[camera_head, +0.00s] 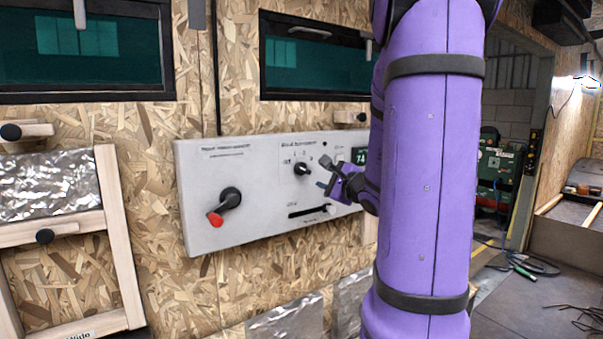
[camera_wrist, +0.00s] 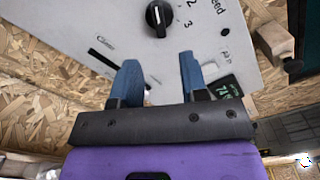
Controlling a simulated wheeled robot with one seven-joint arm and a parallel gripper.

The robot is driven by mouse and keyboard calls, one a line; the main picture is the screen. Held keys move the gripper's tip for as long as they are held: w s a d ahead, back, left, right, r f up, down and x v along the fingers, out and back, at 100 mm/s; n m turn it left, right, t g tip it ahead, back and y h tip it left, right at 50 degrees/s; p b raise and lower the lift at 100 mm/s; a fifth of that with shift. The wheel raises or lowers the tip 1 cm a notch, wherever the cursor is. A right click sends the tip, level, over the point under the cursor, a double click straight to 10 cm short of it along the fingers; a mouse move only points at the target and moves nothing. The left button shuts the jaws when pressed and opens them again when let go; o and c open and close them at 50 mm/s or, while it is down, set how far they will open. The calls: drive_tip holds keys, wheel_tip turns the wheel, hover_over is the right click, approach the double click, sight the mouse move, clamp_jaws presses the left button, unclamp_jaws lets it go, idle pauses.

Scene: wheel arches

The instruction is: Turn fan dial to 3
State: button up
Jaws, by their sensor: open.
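The fan dial (camera_head: 302,168) is a small round black knob on the upper middle of a light grey control panel (camera_head: 250,160). In the wrist view the dial (camera_wrist: 158,17) is near the top edge, with the printed numbers 2 and 3 to its right; a pale pointer mark shows on it, but I cannot tell its exact setting. My gripper (camera_head: 323,174) is just right of the dial in the head view, open and empty. In the wrist view its two blue fingers (camera_wrist: 160,65) stand apart, below the dial and not around it.
A larger black knob with a red handle (camera_head: 223,207) is at the panel's lower left. A slider slot (camera_head: 308,211) lies below the dial. A digital display (camera_wrist: 225,88) sits near the right finger. My purple arm hides the panel's right end. Wooden drawers (camera_head: 60,238) stand at left.

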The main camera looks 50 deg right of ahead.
sight(306, 171)
drive_tip(key=x, duration=0.9)
drive_tip(key=shift+w, duration=0.25)
clamp_jaws()
